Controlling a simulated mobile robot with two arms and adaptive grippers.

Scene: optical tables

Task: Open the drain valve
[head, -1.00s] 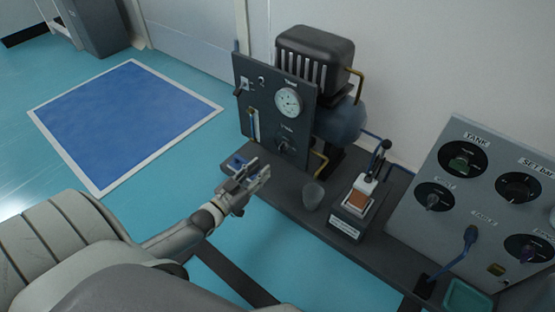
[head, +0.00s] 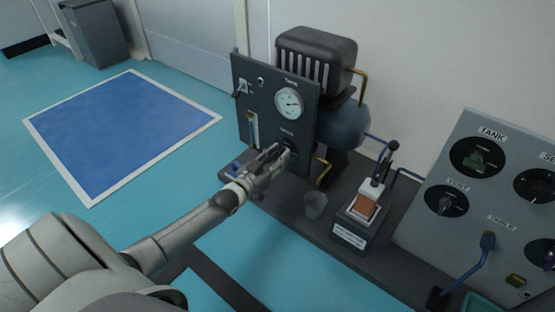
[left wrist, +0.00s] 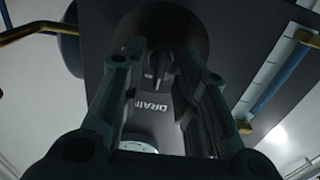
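The drain valve is a dark round knob with a raised grip (left wrist: 157,66), under a DRAIN label (left wrist: 153,104) that reads upside down in the left wrist view. In the head view it sits low on the dark upright panel (head: 262,88), mostly hidden behind my gripper. My left gripper (head: 284,152) is at the panel, pointing at the knob. In the left wrist view its two fingers (left wrist: 162,55) stand on either side of the raised grip, apart, with gaps showing. Whether a finger touches the knob cannot be told. My right gripper is not in view.
A gauge (head: 289,103) and a thin clear tube (head: 252,128) are on the same panel. A compressor with a black ribbed cover (head: 315,58) stands behind. A clear cup (head: 315,205) and a small lever device (head: 366,208) stand to the right. A knobbed panel (head: 455,235) is further right.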

